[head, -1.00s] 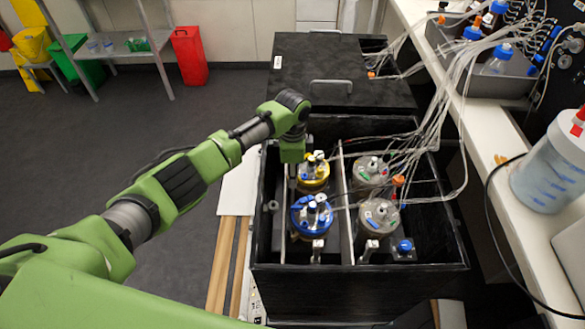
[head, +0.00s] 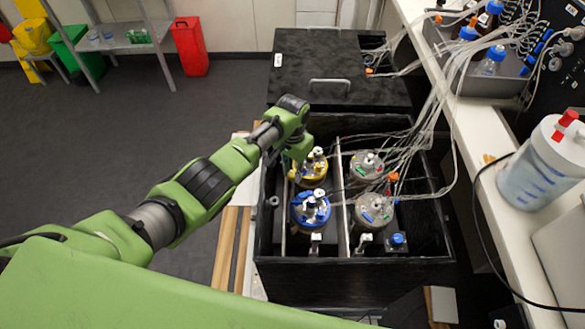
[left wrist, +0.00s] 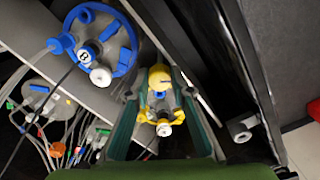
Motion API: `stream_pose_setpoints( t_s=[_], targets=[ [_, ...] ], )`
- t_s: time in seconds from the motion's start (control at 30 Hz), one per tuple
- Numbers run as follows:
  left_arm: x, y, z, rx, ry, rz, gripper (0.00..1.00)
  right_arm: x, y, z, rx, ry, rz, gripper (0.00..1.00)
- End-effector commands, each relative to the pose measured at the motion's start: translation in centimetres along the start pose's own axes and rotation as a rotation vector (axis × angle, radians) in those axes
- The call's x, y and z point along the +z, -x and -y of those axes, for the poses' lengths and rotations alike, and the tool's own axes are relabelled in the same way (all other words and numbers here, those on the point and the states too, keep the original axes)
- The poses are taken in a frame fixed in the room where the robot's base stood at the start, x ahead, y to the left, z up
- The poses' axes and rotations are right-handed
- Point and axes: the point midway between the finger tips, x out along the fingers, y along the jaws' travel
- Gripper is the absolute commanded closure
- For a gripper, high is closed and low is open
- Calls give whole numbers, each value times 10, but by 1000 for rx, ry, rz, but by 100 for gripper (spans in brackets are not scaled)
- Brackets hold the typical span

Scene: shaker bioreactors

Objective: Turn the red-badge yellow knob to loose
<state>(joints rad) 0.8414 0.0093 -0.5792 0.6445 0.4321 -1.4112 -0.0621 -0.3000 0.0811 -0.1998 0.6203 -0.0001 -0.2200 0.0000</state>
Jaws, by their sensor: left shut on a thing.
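The yellow-topped vessel (head: 314,166) stands in the back left of the open black box, partly hidden by my left arm. In the left wrist view a round yellow knob (left wrist: 159,76) sits between the teal fingers of my left gripper (left wrist: 159,78), which is shut on it. Yellow fittings with a white cap (left wrist: 164,129) show between the fingers. No red badge can be made out on the knob. In the head view the left gripper (head: 293,172) reaches down at the vessel's left side, its fingers mostly hidden. My right gripper is not in view.
A blue-topped vessel (head: 311,209) stands just in front and also shows in the left wrist view (left wrist: 100,45). Two grey-topped vessels (head: 367,166) (head: 374,211) stand across a pale divider. Tubes (head: 425,130) run to the right bench. The box wall (head: 262,215) is close on the left.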

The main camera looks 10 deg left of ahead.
Motion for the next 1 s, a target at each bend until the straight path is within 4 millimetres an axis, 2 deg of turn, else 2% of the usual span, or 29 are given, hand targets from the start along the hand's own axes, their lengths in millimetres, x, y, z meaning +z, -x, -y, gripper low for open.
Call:
stream_pose_setpoints(
  t_s=[0.5,1.0],
  targets=[
    [-1,2,-1,1,436,-3,100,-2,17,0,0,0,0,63],
    [-2,2,0,1,604,-5,100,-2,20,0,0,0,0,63]
  ],
)
